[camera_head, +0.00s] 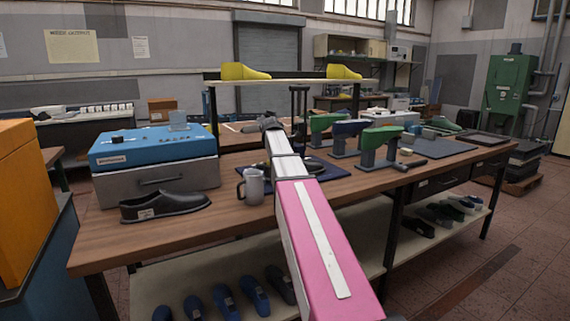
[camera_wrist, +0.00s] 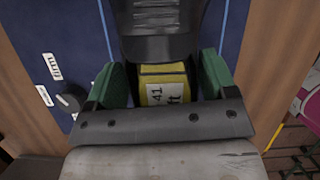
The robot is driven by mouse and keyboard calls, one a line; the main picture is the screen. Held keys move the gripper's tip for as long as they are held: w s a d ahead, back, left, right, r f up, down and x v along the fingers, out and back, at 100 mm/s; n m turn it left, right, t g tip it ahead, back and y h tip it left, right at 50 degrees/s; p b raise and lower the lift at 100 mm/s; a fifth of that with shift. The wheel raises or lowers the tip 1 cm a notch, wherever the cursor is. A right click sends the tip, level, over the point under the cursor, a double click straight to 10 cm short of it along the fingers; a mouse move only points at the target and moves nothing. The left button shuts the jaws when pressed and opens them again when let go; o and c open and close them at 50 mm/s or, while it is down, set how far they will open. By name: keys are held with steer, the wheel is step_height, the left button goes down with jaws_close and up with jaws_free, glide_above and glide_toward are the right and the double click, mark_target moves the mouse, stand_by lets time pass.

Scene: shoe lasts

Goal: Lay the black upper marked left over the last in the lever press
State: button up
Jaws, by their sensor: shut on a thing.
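A black upper (camera_head: 160,205) with a small white tag lies on the bench at the left, in front of the blue machine. I cannot read its tag. My gripper (camera_wrist: 165,88) is at the blue mat, away from that upper. My arm hides most of this spot in the head view.
A grey mug (camera_head: 252,187) stands close to my arm's left side. The blue machine (camera_head: 155,150) is behind the black upper. Green and blue lasts on stands (camera_head: 378,140) are to the right. Yellow lasts (camera_head: 245,72) lie on a raised shelf. Bare bench (camera_head: 110,232) shows at front left.

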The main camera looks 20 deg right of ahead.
stand_by(0.4)
steer(key=o, duration=1)
steer(key=v, duration=0.9)
steer(key=shift+a+r, duration=0.15)
steer(key=shift+r, duration=0.2)
steer(key=shift+a+r, duration=0.2)
steer(key=shift+r, duration=0.25)
steer(key=shift+s, duration=0.1)
